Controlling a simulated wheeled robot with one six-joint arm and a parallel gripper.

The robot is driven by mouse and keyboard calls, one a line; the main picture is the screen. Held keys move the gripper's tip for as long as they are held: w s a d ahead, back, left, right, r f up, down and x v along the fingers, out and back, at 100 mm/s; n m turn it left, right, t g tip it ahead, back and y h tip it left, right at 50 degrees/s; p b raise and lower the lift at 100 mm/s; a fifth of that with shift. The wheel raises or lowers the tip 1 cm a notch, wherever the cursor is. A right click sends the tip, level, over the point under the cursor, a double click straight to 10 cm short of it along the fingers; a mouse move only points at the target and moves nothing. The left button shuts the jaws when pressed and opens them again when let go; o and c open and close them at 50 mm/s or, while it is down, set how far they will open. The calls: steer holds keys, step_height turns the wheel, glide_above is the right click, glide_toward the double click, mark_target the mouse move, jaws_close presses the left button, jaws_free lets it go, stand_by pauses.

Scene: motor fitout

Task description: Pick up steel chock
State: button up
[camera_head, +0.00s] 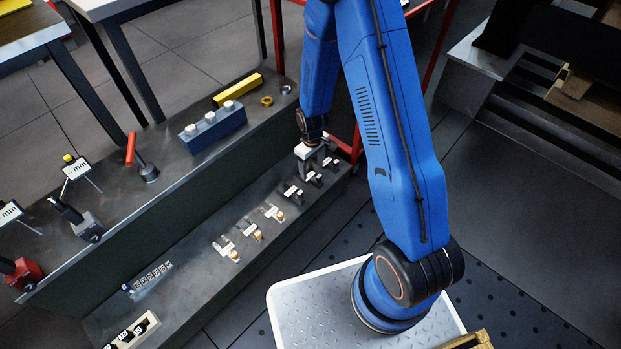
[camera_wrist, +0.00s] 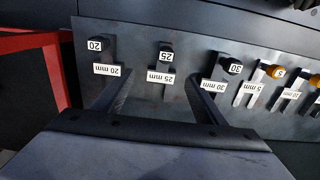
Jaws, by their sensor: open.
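Three dark block-like pieces, which may be the steel chocks, stand in a row on the low front shelf. In the wrist view they are marked 20 mm (camera_wrist: 97,50), 25 mm (camera_wrist: 166,55) and 30 mm (camera_wrist: 226,68). They also show small in the head view, with the 30 mm piece (camera_head: 293,191) nearest the picture's middle. My gripper (camera_wrist: 158,77) is open and empty, its two fingers pointing toward the row. The 25 mm piece appears between the fingers; I cannot tell any contact. In the head view my gripper (camera_head: 318,163) is over the row's right end.
Orange-tipped pieces (camera_head: 253,231) stand farther left on the shelf. The upper bench holds a blue block (camera_head: 213,128), a yellow bar (camera_head: 238,90), a red-handled tool (camera_head: 138,158) and gauges. A red frame (camera_wrist: 45,45) stands beside the shelf's end.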

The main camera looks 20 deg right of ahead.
mark_target(311, 177)
steer(key=shift+a+f, duration=0.2)
steer(key=shift+f, duration=2.25)
steer(key=shift+c, duration=0.3)
steer(key=c, duration=1.6)
